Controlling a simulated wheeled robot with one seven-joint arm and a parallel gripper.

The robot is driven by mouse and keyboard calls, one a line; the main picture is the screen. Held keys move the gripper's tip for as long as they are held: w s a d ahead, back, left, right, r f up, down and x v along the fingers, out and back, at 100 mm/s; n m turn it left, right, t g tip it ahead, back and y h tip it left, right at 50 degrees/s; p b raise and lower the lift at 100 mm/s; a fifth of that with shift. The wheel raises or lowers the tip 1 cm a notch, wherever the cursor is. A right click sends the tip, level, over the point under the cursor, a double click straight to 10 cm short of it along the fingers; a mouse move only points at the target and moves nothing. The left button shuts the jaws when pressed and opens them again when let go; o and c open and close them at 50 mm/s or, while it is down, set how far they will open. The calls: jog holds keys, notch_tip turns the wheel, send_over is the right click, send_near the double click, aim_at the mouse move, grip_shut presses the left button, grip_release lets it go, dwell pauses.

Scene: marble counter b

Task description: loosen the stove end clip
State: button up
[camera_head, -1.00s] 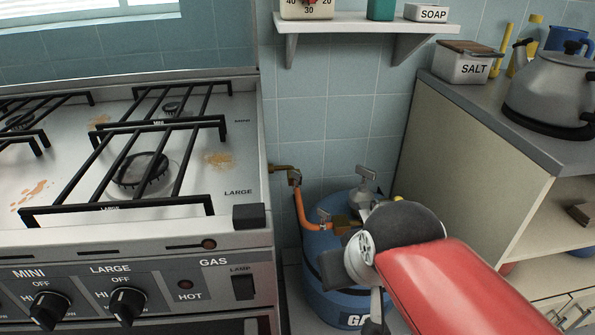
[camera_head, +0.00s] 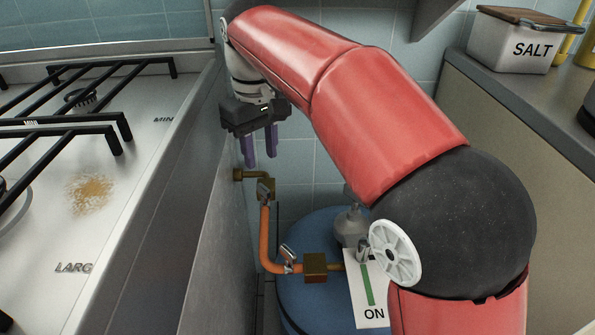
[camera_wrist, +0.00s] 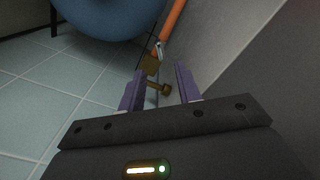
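The orange hose (camera_head: 266,232) runs up to a brass elbow fitting (camera_head: 243,175) beside the stove. The silver stove end clip (camera_head: 264,188) sits around the hose's top end, and also shows in the wrist view (camera_wrist: 159,48), just beyond the fingertips. My gripper (camera_head: 261,160) points down above the fitting, its two purple fingers apart and empty. In the wrist view the brass fitting (camera_wrist: 152,66) appears near the gap between my fingertips (camera_wrist: 160,76); I cannot tell its exact depth. A second silver clip (camera_head: 288,257) is at the hose's lower end, by a brass block (camera_head: 315,267).
The stove's side wall (camera_head: 212,215) stands close left. The blue gas cylinder (camera_head: 297,300) is below, with an ON card (camera_head: 367,290) at its valve. The tiled wall (camera_head: 315,170) is behind. A counter with a salt box (camera_head: 513,42) is at right.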

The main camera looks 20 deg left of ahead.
aim_at(263, 186)
notch_tip(263, 186, down, 8)
jog(key=shift+a+r+b, duration=0.1)
jog(key=shift+a+b, duration=0.05)
jog(key=shift+b, duration=0.95)
grip_shut()
